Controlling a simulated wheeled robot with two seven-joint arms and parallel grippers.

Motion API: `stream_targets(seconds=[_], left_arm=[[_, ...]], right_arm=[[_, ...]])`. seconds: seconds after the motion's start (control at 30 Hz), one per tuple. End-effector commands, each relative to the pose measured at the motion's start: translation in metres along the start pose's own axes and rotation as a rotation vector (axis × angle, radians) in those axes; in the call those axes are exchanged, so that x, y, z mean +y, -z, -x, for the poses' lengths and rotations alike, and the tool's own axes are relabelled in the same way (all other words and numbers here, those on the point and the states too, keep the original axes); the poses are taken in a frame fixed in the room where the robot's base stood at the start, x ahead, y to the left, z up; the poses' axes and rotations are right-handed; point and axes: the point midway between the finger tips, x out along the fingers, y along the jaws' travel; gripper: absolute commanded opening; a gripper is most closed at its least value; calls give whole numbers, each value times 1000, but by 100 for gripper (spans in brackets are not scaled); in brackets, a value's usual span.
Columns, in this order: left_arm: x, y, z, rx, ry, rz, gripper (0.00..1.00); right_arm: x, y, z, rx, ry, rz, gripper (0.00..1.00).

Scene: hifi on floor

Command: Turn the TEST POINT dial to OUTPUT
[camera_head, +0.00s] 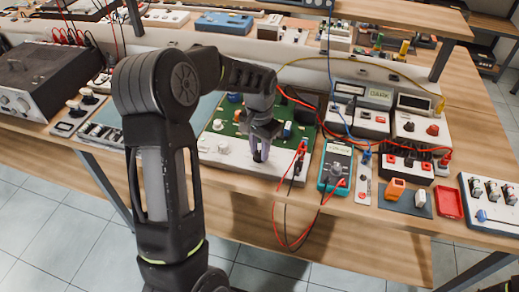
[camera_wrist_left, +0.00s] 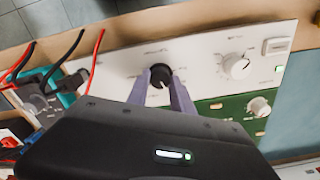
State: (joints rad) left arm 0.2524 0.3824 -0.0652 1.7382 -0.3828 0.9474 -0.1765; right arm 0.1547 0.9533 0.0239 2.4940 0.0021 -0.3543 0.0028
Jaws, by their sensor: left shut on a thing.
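A green board (camera_head: 230,128) with a white front panel (camera_wrist_left: 202,58) lies at the front edge of the bench. A black dial (camera_wrist_left: 161,76) stands on the panel. My left gripper (camera_head: 261,153) is shut on this dial, with one finger on each side of it in the left wrist view (camera_wrist_left: 161,80). The printed labels around the dial are too small to read, so I cannot tell its setting. In the head view the gripper hides the dial. My right gripper is not in view.
A white dial (camera_wrist_left: 237,66) is beside the black one, and a smaller white knob (camera_wrist_left: 258,106) is on the green part. Red and black leads hang close to the right of my gripper. A teal meter (camera_head: 336,165) lies just beyond them.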

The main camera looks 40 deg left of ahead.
Motion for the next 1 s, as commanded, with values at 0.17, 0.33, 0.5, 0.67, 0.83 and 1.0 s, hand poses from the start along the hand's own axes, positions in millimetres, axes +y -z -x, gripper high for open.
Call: stream_targets(seconds=[0.17, 0.33, 0.5, 0.67, 0.83, 1.0], left_arm=[[0, 1, 1, 3, 1, -1, 0], [0, 1, 1, 3, 1, 0, 31], [0, 1, 1, 2, 1, 0, 45], [0, 0, 0, 1, 0, 0, 49], [0, 0, 1, 1, 0, 0, 49], [0, 1, 14, 4, 2, 0, 49]], right_arm=[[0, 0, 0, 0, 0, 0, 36], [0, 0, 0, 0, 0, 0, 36], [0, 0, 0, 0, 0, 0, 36], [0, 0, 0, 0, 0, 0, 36], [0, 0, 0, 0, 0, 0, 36], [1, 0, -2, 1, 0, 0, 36]])
